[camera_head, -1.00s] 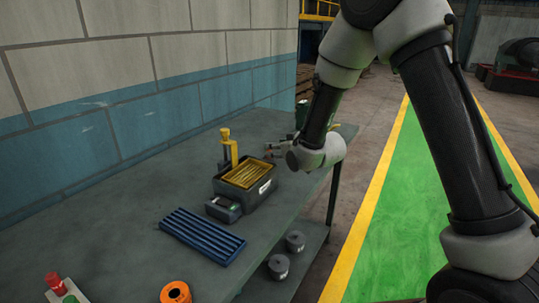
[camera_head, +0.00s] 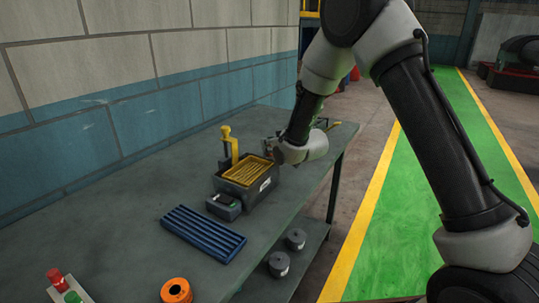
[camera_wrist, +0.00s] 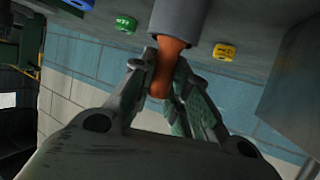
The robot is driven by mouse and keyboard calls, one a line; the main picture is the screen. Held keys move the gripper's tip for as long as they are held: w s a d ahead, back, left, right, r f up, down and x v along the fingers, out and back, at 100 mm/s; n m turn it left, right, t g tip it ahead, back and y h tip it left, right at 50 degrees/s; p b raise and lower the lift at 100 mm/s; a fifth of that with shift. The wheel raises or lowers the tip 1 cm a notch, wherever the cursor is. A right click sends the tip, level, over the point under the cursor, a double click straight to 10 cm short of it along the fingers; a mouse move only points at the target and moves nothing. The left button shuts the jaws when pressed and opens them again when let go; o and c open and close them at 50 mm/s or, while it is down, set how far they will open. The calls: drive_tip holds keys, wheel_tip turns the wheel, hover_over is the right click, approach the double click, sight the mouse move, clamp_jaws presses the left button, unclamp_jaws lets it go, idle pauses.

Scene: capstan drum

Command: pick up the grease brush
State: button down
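The grease brush shows in the wrist view as an orange-brown handle (camera_wrist: 164,70) with a rounded end. Its other end meets a grey cylinder (camera_wrist: 182,18) that runs out of the top of the picture; I cannot tell whether this is part of the brush or a holder. My gripper (camera_wrist: 164,65) has one finger on each side of the handle, drawn in close and seemingly touching it. In the head view my gripper (camera_head: 268,147) is beyond the grey bin, mostly hidden behind my wrist, and the brush cannot be made out there.
On the workbench (camera_head: 120,215) stand a grey bin (camera_head: 262,190) with yellow contents, a yellow upright tool (camera_head: 229,148), a blue ribbed tray (camera_head: 203,234), an orange ring (camera_head: 176,291) and a red-and-green button box (camera_head: 66,288). A block wall (camera_head: 150,120) borders the bench at left.

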wheel_tip(320, 180, up, 10)
drive_tip(key=shift+r, duration=0.1)
idle(0.5)
idle(0.4)
